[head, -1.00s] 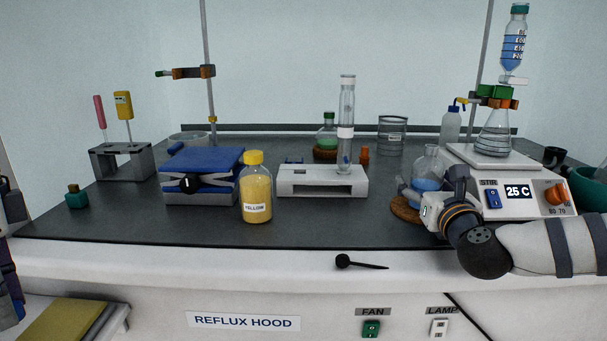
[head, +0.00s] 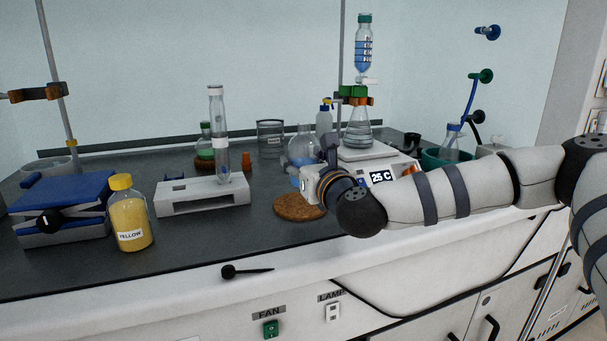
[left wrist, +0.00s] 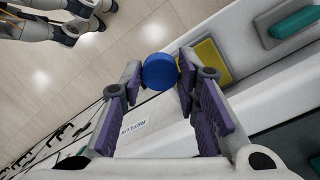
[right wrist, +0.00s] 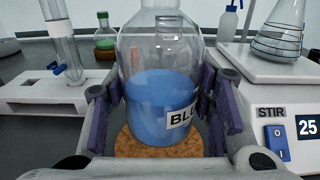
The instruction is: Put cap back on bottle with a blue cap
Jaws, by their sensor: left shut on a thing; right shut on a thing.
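My left gripper (left wrist: 162,78) is shut on a round blue cap (left wrist: 160,71), seen in the left wrist view in front of the hood; neither shows in the head view. My right gripper (right wrist: 163,110) is shut on a clear glass bottle (right wrist: 160,58) with blue liquid and a partly hidden label starting "BLU". The bottle is upright, and no cap shows on it. In the head view the right gripper (head: 318,180) is partly in front of the bottle (head: 302,148). The bottle appears slightly above a cork ring (head: 299,207).
A yellow bottle (head: 130,215) and a white stand (head: 203,196) are to the left. A stirrer with a flask (head: 358,133) stands close on the right, and a wash bottle (head: 324,120) behind.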

